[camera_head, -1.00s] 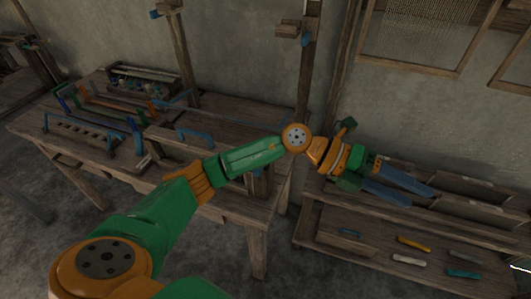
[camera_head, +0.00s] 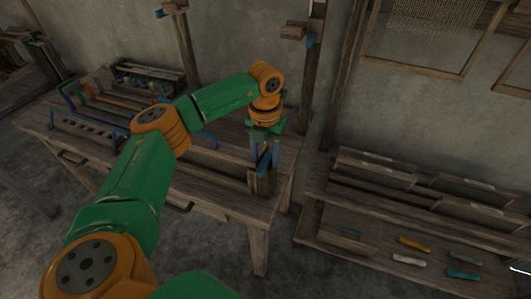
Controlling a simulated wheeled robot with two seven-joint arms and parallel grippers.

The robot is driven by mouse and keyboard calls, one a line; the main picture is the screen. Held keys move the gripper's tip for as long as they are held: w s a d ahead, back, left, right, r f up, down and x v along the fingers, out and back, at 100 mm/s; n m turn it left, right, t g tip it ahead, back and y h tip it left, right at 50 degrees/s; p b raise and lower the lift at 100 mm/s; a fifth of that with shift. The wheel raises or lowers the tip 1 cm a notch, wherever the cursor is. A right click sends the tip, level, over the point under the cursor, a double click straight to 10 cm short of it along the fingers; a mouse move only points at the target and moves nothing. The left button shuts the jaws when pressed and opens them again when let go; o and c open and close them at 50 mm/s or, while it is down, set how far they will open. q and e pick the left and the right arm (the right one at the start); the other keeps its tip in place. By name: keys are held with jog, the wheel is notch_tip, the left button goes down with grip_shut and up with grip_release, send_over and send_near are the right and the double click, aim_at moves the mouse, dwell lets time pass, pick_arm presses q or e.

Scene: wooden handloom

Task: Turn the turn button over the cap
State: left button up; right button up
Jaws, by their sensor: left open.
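My left gripper (camera_head: 265,155) points down over the right end of the wooden loom table. Its two blue fingers are apart, close above or beside a small upright wooden piece (camera_head: 262,184) at the table's right end. I cannot tell whether they touch it. The turn button and the cap are too small or hidden behind my gripper and arm to make out for sure. My right gripper is not in view.
The loom table (camera_head: 222,201) carries blue handles and a rack of coloured items (camera_head: 148,77) at the back left. Wooden posts (camera_head: 184,55) rise behind it. A low shelf (camera_head: 375,235) with bins and coloured tools stands at the right.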

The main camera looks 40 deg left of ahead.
pick_arm(q)
jog(key=shift+d, duration=0.1)
grip_shut()
jog(key=shift+m, duration=0.3)
jog(key=m, duration=0.3)
jog(key=shift+a+m, duration=0.25)
jog(key=shift+m, duration=0.05)
jog(key=m, duration=0.4)
jog(key=shift+w+a+m+p, duration=0.1)
jog(key=shift+a+m+p, duration=0.1)
jog(key=shift+m+p, duration=0.15)
jog(key=m, duration=0.4)
jog(key=shift+w+a, duration=0.15)
jog(key=shift+a, duration=0.05)
jog(key=m, duration=0.5)
jog(key=shift+w+a+p, duration=0.1)
jog(key=shift+w+p, duration=0.1)
jog(key=shift+p, duration=0.15)
grip_release()
